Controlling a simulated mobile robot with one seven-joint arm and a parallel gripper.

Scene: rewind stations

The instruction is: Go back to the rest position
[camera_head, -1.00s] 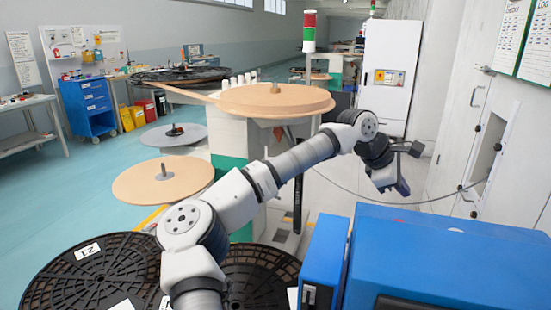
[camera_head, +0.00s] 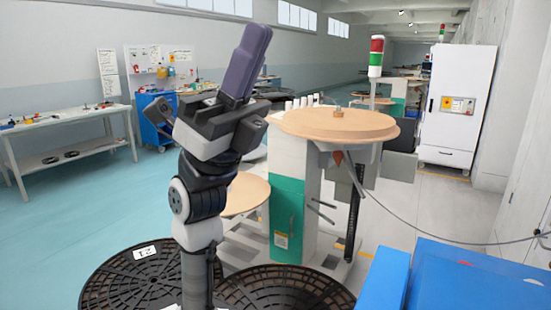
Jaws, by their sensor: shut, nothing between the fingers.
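My gripper (camera_head: 257,36) is raised in the left middle of the head view, with its dark purple fingers pointing up and shut together, nothing between them. My arm rises almost straight from the bottom edge, folded upright. The gripper stands apart from everything, in front of the far wall and to the left of the rewind station (camera_head: 289,215) with its round wooden disc (camera_head: 337,124).
Black slotted reels (camera_head: 128,285) lie low around my arm's base. A blue box (camera_head: 470,275) fills the lower right. A thin cable (camera_head: 430,237) runs from the station to the right wall. A workbench (camera_head: 72,150) stands left; the teal floor (camera_head: 55,225) there is clear.

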